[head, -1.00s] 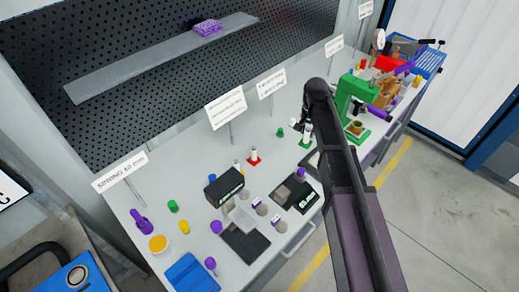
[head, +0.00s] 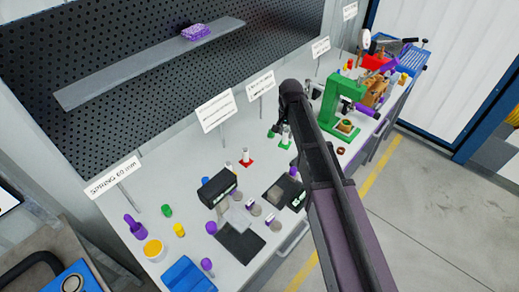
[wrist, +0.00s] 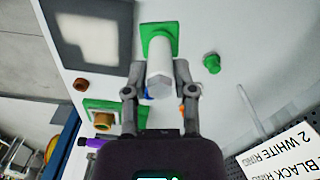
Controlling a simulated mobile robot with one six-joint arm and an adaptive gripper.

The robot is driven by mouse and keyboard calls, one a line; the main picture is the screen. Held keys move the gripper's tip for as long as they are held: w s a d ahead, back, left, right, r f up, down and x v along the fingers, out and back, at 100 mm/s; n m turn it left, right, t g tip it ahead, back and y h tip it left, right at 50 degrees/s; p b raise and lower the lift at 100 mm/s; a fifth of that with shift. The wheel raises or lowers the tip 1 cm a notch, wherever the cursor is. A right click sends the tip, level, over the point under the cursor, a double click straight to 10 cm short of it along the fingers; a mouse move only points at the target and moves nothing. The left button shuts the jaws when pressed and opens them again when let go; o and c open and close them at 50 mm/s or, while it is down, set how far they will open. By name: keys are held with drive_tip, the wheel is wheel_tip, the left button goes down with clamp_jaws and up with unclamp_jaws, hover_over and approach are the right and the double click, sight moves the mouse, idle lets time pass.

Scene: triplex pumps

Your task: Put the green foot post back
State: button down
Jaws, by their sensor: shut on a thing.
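The green foot post is a white post (wrist: 159,72) on a square green foot (wrist: 158,36) in the wrist view. My gripper (wrist: 160,92) is shut on the white post, one finger on each side. In the head view the green foot (head: 285,145) shows just left of my arm, and my gripper (head: 281,122) covers much of the post. I cannot tell whether the foot touches the bench. A similar post with a red foot (head: 246,162) stands to its left in the head view.
A green press (head: 332,108) stands right of my arm, with a brown ring (head: 341,150) in front. A small green knob (wrist: 211,63) is beside the post. A dark mat (head: 278,190) lies nearer the front edge. Label signs (head: 216,109) stand along the back.

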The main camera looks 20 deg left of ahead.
drive_tip(key=s+a+f+m+b, duration=0.1)
drive_tip(key=s+a, duration=0.1)
drive_tip(key=s, duration=0.4)
drive_tip(key=s+a+f+m+b, duration=0.1)
drive_tip(key=s+a+m, duration=0.1)
drive_tip(key=s, duration=0.5)
drive_tip(key=shift+s+a+f+b, duration=0.3)
drive_tip(key=shift+a+f+b, duration=0.1)
drive_tip(key=shift+a, duration=0.2)
drive_tip(key=w+a, duration=0.2)
drive_tip(key=w, duration=0.5)
drive_tip(key=w+a+f+b, duration=0.1)
drive_tip(key=w+a, duration=0.1)
drive_tip(key=w, duration=0.5)
drive_tip(key=shift+a+f, duration=0.2)
drive_tip(key=shift+a, duration=0.05)
drive_tip(key=shift+w+a+f+b, duration=0.2)
drive_tip(key=shift+w+f+b, duration=0.35)
drive_tip(key=shift+w+b, duration=0.15)
drive_tip(key=shift+s+f+b, duration=0.1)
drive_tip(key=shift+f+b, duration=1.2)
drive_tip(key=shift+f, duration=0.15)
